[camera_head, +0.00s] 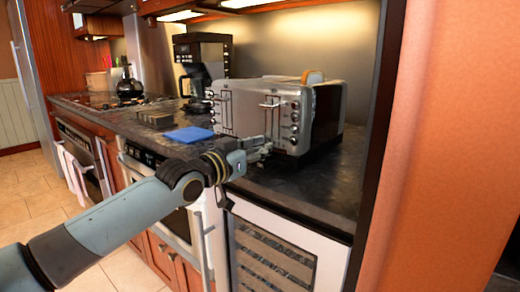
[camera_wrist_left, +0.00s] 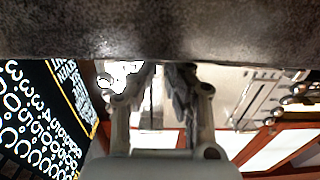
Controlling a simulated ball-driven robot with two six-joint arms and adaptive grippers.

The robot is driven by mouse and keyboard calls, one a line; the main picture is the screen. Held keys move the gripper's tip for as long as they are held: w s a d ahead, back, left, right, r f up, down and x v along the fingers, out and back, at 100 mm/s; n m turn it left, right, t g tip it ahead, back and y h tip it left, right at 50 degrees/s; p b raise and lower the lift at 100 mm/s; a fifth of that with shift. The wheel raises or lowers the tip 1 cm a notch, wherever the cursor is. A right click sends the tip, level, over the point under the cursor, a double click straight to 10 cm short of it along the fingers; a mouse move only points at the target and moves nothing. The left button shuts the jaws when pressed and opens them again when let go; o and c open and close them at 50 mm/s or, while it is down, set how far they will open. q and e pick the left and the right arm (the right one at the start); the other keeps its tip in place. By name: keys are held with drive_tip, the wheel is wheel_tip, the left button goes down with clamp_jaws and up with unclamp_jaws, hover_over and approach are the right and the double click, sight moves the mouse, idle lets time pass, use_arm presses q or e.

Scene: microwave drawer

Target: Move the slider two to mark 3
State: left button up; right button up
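The silver toaster (camera_head: 250,115) stands on the dark counter. Its front has two vertical slider tracks with levers: a left one (camera_head: 224,97) and a right one (camera_head: 270,104). No label or mark number is readable, so I cannot tell which is slider two. My left gripper (camera_head: 262,148) is low in front of the right part of the toaster. In the left wrist view its fingers (camera_wrist_left: 158,80) are partly apart, with a dark track line on the pale front between them. The left track and lever (camera_wrist_left: 260,95) show at right there. Contact cannot be told. My right gripper is out of view.
A blue cloth (camera_head: 189,134) and a dark block (camera_head: 156,119) lie left of the toaster. A coffee maker (camera_head: 203,65) stands behind. An orange wall panel (camera_head: 445,150) bounds the right. A black numbered panel (camera_wrist_left: 45,120) is in the wrist view.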

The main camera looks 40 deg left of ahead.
use_arm(q)
clamp_jaws()
drive_tip(key=shift+d, duration=0.15)
drive_tip(key=o, duration=0.7)
unclamp_jaws()
drive_tip(key=s, duration=0.7)
drive_tip(key=shift+s+a, duration=0.3)
